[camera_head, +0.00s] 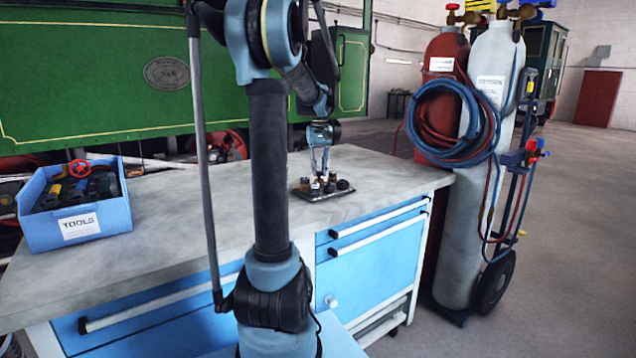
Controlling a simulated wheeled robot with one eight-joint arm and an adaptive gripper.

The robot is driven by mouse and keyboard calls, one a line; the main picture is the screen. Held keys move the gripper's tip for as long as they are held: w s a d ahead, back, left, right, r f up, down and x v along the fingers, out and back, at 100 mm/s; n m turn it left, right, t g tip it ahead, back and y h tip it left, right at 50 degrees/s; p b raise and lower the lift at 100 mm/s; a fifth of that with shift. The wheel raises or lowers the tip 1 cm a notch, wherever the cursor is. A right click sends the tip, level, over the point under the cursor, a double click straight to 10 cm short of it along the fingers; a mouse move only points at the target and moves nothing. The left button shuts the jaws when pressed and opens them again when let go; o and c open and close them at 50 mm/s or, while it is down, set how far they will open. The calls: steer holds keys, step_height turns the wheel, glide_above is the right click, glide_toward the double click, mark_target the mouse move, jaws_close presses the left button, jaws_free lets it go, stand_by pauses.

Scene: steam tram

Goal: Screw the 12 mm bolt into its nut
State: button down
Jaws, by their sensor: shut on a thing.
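My gripper (318,173) points down over a small dark tray (340,192) on the workbench. Its fingers are shut on a small part, too small in this view to tell whether it is the 12 mm bolt. Several small dark, brown and pale pieces (343,185) stand on the tray close around the fingertips. I cannot tell which piece is the nut, nor whether the held part touches it. My own arm stands in front and hides part of the bench left of the tray.
The grey workbench (390,172) is clear around the tray. A blue tool box (75,220) stands at its left end. Gas cylinders (490,160) with coiled hoses (450,125) stand just off its right end. A green tram side (100,80) rises behind.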

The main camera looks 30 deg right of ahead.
mark_target(319, 172)
steer(key=shift+r, duration=0.45)
steer(key=shift+r, duration=2.4)
